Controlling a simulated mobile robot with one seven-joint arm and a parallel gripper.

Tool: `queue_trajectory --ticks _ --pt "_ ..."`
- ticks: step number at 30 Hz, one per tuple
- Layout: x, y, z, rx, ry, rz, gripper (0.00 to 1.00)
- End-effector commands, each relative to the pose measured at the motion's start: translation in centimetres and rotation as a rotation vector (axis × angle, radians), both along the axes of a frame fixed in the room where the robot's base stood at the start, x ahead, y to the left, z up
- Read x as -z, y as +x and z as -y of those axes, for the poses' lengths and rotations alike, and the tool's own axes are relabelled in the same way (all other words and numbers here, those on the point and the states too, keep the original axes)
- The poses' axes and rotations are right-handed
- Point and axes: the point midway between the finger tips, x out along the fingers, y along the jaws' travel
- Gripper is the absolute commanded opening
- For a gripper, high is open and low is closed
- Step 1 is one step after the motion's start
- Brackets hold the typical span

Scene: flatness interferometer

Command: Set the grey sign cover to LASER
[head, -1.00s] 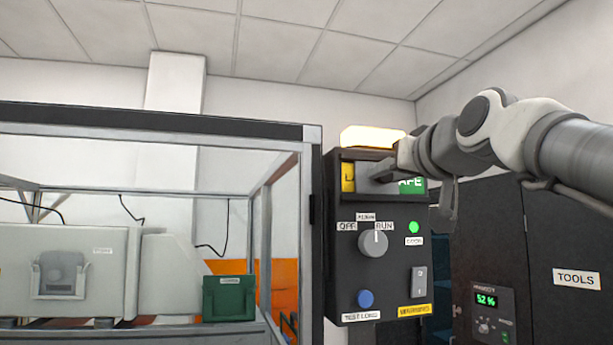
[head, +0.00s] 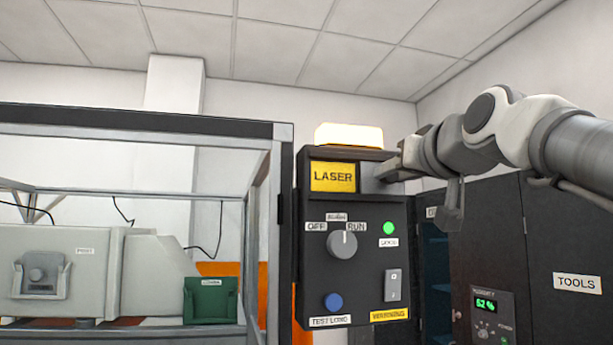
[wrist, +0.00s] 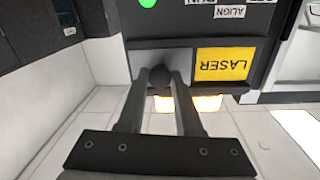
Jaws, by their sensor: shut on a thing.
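The grey sign cover (head: 374,177) sits at the right end of the sign slot on the dark control box. The yellow LASER sign (head: 333,177) shows in full at the left; the green sign is hidden behind the cover and my gripper. In the wrist view, which is upside down, the LASER sign (wrist: 224,65) is beside the cover (wrist: 177,60). My gripper (head: 384,172) is at the cover; the wrist view shows its fingers (wrist: 161,75) shut on a dark round knob (wrist: 160,76) on the cover.
Below the signs on the box are a grey rotary knob (head: 342,244), a blue button (head: 332,301) and a switch (head: 393,285). A lit lamp (head: 348,134) is on top. A framed enclosure (head: 130,128) stands left; dark cabinets (head: 560,235) stand right.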

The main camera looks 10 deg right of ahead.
Motion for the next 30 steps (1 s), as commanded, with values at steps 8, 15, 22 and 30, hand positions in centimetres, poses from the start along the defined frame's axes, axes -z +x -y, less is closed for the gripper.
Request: queue_trajectory --ticks 8,15,22,30 --pt "0.0 -0.1 0.5 0.01 -0.002 -0.001 0.48" --pt "0.0 -0.1 0.3 0.007 -0.001 0.001 0.63" --pt "0.0 -0.7 0.3 0.007 0.0 0.003 0.63" --pt "0.2 -5.8 0.2 0.008 -0.001 0.006 0.63"
